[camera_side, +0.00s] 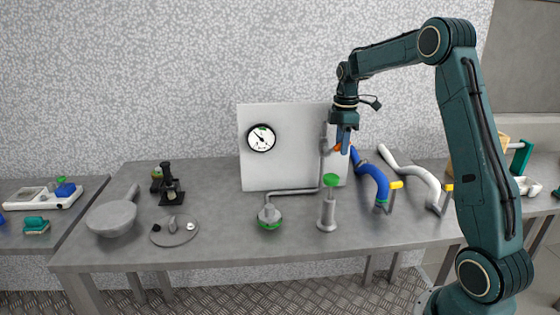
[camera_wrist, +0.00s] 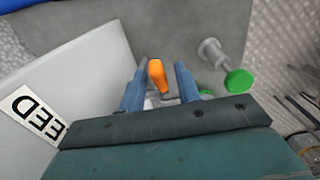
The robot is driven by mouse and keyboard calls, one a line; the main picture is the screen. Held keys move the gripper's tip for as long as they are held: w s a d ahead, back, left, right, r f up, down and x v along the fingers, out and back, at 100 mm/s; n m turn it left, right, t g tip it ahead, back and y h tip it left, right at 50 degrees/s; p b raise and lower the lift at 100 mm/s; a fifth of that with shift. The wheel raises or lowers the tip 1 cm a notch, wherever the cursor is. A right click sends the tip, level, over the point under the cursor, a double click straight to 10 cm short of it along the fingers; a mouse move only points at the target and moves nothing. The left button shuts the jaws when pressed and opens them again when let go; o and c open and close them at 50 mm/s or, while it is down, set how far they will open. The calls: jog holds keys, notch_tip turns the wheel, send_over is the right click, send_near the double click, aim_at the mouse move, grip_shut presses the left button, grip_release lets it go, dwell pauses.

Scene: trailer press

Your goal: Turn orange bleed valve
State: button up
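The orange bleed valve handle (camera_wrist: 157,76) shows in the wrist view between the two blue fingers of my gripper (camera_wrist: 160,85). The fingers stand apart, with a gap visible on each side of the handle. In the side view my gripper (camera_side: 343,147) points down at the right edge of the white panel. A small part of the orange handle (camera_side: 337,149) shows beside the fingertips there; the rest is hidden. The grey pipe (camera_side: 323,165) runs down along the panel just below the handle.
A gauge (camera_side: 261,138) sits on the white panel (camera_side: 285,170). A green-topped pump (camera_side: 328,205) stands in front; its green knob (camera_wrist: 238,81) is right of my fingers in the wrist view. Blue (camera_side: 374,180) and white (camera_side: 415,175) hoses lie to the right.

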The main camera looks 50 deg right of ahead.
grip_shut()
jog(key=shift+w+a+r+g+h, duration=0.1)
jog(key=shift+w+r+g+h, duration=0.2)
jog(key=shift+g+h, duration=0.35)
jog(key=shift+w+a+r+g+h, duration=0.1)
jog(key=shift+w+r+g+h, duration=0.15)
jog(key=shift+g+h, duration=0.35)
dwell(0.4)
jog(key=shift+a+r+g+h, duration=0.15)
jog(key=shift+a+g+h, duration=0.2)
jog(key=shift+h, duration=0.1)
dwell(0.3)
jog(key=shift+o, duration=0.6)
grip_release()
jog(key=shift+d+y, duration=0.25)
jog(key=shift+y, duration=0.15)
jog(key=shift+s+d+f+t+y, duration=0.15)
jog(key=shift+s+f+t+y, duration=0.2)
jog(key=shift+t+y, duration=0.4)
jog(key=shift+s+d+f+t+y, duration=0.25)
jog(key=shift+t+y, duration=0.3)
jog(key=shift+t, duration=0.3)
